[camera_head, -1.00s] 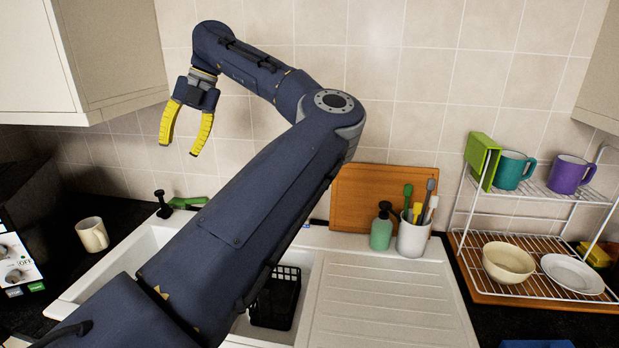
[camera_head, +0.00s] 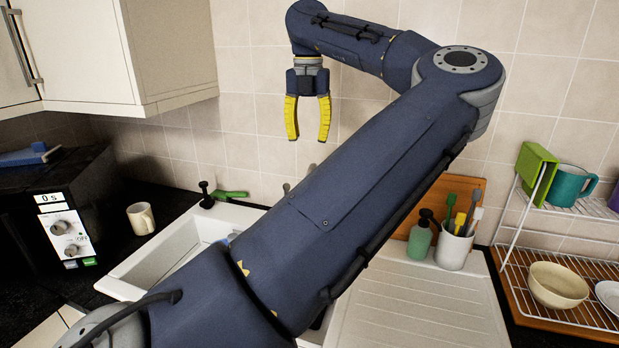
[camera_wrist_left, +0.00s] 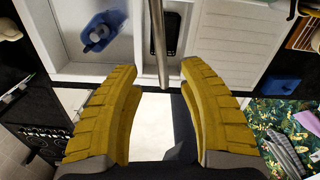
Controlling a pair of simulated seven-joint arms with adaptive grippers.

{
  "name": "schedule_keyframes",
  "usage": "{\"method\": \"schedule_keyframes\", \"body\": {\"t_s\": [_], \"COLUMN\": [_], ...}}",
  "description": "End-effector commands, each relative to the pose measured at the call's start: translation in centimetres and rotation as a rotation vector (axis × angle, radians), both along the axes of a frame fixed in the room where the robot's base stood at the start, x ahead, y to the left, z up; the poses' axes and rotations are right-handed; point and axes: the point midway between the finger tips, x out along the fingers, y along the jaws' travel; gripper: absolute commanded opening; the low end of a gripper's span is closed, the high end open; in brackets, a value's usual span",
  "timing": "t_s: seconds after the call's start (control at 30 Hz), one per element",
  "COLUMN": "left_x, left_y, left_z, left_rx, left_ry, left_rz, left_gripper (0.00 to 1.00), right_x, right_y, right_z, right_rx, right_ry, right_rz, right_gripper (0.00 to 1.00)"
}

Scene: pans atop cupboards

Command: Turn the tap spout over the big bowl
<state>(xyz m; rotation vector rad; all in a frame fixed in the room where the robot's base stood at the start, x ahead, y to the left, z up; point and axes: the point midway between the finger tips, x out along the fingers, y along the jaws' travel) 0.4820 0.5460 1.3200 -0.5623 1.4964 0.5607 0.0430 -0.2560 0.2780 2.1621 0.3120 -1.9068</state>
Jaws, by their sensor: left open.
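My left gripper (camera_head: 308,138) is open and empty, fingers pointing down, in front of the tiled wall above the back of the sink. In the left wrist view its yellow fingers (camera_wrist_left: 160,68) are spread. The tap spout (camera_wrist_left: 158,45) shows there as a long metal bar, its near end between and beyond the fingertips; I see no contact. It appears in line with the divider and the edge of the small bowl with the black basket (camera_wrist_left: 173,32). The big bowl (camera_head: 180,247) is left of my arm. In the head view my arm hides the spout. My right gripper is out of view.
A blue object (camera_wrist_left: 98,36) is in the big bowl. A black plunger-like item (camera_head: 206,194) and a green item (camera_head: 232,194) stand at the sink's back edge. A soap bottle (camera_head: 420,240), brush pot (camera_head: 454,246) and dish rack (camera_head: 560,262) are at right; a cupboard (camera_head: 170,50) hangs upper left.

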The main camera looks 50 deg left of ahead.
Motion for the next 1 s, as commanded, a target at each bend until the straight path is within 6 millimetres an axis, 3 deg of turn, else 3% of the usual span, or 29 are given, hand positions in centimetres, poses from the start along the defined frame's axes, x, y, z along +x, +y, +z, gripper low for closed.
{"method": "schedule_keyframes", "body": {"t_s": [0.2,0.5,0.73,1.0], "left_x": [0.0,0.0,0.0,0.0], "left_y": [0.0,0.0,0.0,0.0], "left_z": [-4.2,-8.9,-10.9,-11.6], "left_rx": [0.001,0.002,0.002,0.002], "left_ry": [0.005,0.003,0.001,-0.001], "left_rz": [0.001,0.0,-0.001,-0.001], "left_gripper": [0.41,0.41,0.41,0.41], "right_x": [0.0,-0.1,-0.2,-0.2], "right_y": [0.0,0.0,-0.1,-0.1], "right_z": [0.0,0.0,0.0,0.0], "right_rx": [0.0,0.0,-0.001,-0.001], "right_ry": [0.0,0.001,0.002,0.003], "right_rz": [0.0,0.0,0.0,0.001], "right_gripper": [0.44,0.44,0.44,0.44]}}
